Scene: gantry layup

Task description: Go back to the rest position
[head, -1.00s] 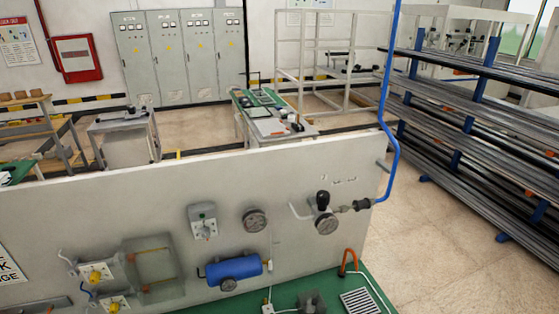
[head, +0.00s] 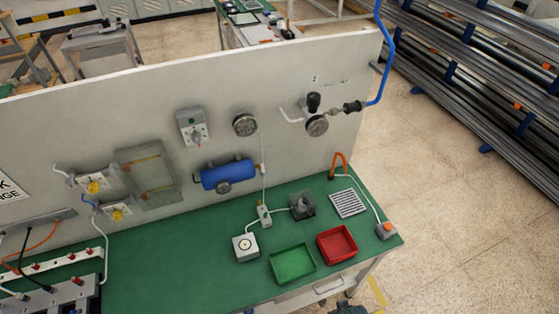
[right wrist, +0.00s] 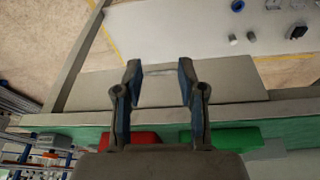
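My right gripper (right wrist: 160,68) shows in the right wrist view with its two blue-padded fingers apart and nothing between them. In that view it lies in front of the green bench edge (right wrist: 90,140), with a pale grey panel behind the fingers. A small dark part at the bottom edge of the head view (head: 347,308) may belong to my right arm; I cannot tell. My left gripper is in neither view.
The green bench top (head: 170,265) holds a green tray (head: 292,263), a red tray (head: 337,243), a vent grille (head: 348,203) and a white gauge box (head: 245,246). A grey upright panel (head: 60,130) stands behind. Clear floor (head: 450,200) lies to the right.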

